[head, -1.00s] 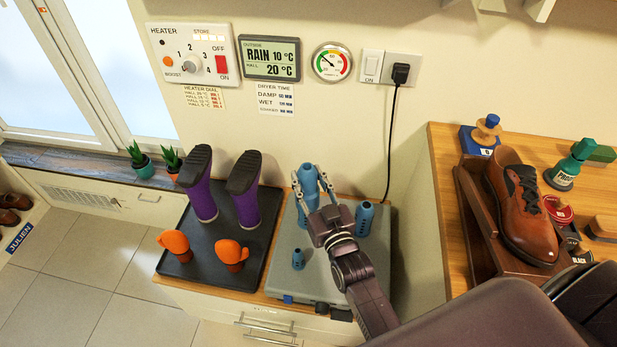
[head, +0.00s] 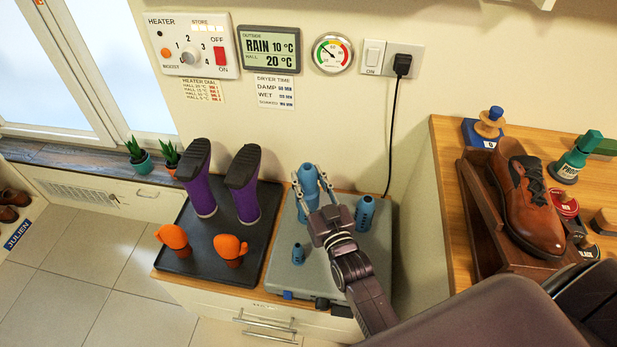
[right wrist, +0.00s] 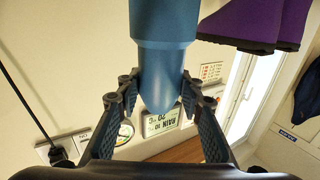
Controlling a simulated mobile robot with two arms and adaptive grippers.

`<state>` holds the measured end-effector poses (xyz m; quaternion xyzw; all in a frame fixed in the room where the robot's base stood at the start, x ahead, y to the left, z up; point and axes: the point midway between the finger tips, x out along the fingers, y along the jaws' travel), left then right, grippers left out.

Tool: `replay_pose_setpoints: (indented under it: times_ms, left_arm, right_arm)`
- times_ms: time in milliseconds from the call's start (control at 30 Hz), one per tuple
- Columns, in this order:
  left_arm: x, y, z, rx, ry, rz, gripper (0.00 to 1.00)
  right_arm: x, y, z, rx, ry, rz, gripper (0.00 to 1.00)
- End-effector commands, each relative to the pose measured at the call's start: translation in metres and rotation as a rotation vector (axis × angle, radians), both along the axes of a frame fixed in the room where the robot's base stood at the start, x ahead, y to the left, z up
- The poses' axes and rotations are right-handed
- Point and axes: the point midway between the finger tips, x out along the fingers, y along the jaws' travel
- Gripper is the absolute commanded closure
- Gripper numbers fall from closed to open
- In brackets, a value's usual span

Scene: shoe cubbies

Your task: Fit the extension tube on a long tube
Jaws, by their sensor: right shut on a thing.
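My right gripper (head: 308,184) is shut on a blue tube (head: 308,177), likely the extension tube, above the back left of the grey dryer base (head: 324,270). In the right wrist view, which is upside down, the held tube (right wrist: 165,35) has a wide collar and a narrower rounded end between my fingers (right wrist: 160,85). Its lower end and whether it sits on another tube are hidden. A slotted blue tube (head: 365,213) stands upright to the right on the base. A short blue tube (head: 298,254) stands near the front. My left gripper is out of view.
A black tray (head: 214,258) left of the base carries purple boots (head: 246,200) and orange mitten-like items (head: 229,248). A plugged-in black cable (head: 392,130) hangs behind. A bench at right holds a brown shoe (head: 530,208) in a wooden rack (head: 478,215).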

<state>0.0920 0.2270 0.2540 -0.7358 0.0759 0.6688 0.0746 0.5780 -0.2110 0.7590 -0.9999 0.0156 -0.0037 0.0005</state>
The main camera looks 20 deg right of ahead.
Motion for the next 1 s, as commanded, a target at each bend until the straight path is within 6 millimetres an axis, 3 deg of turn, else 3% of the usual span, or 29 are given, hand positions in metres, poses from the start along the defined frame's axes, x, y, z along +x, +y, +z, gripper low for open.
replay_pose_setpoints:
  times_ms: [267, 300, 467, 767, 1000]
  left_arm:
    - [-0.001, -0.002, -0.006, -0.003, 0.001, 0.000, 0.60]
    - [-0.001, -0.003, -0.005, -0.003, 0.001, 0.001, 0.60]
    - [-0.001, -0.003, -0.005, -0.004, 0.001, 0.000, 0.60]
    - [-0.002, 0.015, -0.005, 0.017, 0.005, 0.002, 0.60]
    - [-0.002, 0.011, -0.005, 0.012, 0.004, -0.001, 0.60]
  right_arm:
    - [0.000, 0.000, -0.007, 0.000, -0.001, 0.000, 0.90]
    - [0.000, 0.000, -0.006, 0.000, -0.001, 0.000, 0.61]
    - [0.000, 0.000, -0.006, 0.000, -0.001, 0.000, 0.45]
    - [-0.002, 0.000, -0.007, 0.000, 0.001, 0.000, 0.45]
    - [-0.028, 0.001, -0.008, 0.000, 0.003, 0.000, 0.45]
